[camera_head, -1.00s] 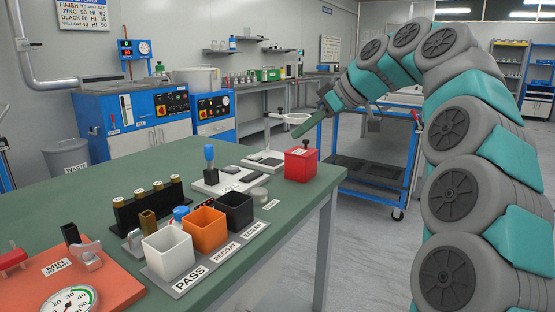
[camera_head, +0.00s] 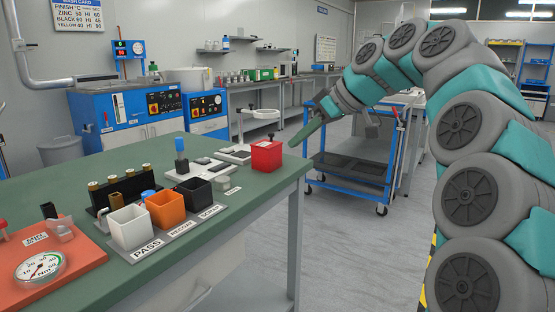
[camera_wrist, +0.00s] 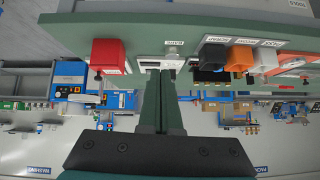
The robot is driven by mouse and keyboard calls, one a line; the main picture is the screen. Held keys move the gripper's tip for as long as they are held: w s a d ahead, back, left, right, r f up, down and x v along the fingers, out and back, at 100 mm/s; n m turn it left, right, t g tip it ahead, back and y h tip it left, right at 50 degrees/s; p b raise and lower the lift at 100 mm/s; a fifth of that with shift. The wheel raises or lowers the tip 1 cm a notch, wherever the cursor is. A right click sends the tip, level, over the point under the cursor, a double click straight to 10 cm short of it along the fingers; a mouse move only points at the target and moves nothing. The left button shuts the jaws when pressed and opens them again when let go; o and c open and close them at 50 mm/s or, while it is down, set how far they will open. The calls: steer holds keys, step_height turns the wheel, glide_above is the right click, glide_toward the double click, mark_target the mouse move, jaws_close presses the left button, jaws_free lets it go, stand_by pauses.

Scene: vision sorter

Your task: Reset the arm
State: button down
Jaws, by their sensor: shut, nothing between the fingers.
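My arm reaches in from the right in the head view and bends over toward the middle. My gripper (camera_head: 303,140) is at its end, out past the far right corner of the green table (camera_head: 120,285), pointing down and left. Its green fingers are together with nothing seen between them. In the wrist view the gripper (camera_wrist: 161,72) also shows as two fingers side by side, shut and empty. The table edge (camera_wrist: 200,28) lies beyond the fingertips.
On the table stand a white bin (camera_head: 130,228), an orange bin (camera_head: 166,209), a black bin (camera_head: 198,195) and a red box (camera_head: 266,156). An orange board with a dial (camera_head: 85,256) is at the front left. A blue cart (camera_head: 350,190) stands behind my gripper. Grey floor (camera_head: 375,265) is clear right of the table.

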steer(key=s+d+f+m+g+h, duration=0.2)
steer(key=s+d+f+m, duration=0.1)
steer(key=s+f, duration=0.8)
steer(key=s+d+f+m+g+h, duration=0.2)
steer(key=s+d+f+m+h, duration=0.1)
steer(key=s+f, duration=0.8)
steer(key=s+d+f+m+g+h, duration=0.2)
steer(key=s+d+f+m, duration=0.2)
steer(key=s+f, duration=0.7)
steer(key=s, duration=0.8)
steer(key=shift+s+f+m+g+h, duration=0.2)
steer(key=shift+m+g+h, duration=0.1)
steer(key=shift+m+h, duration=0.1)
steer(key=shift+d, duration=0.1)
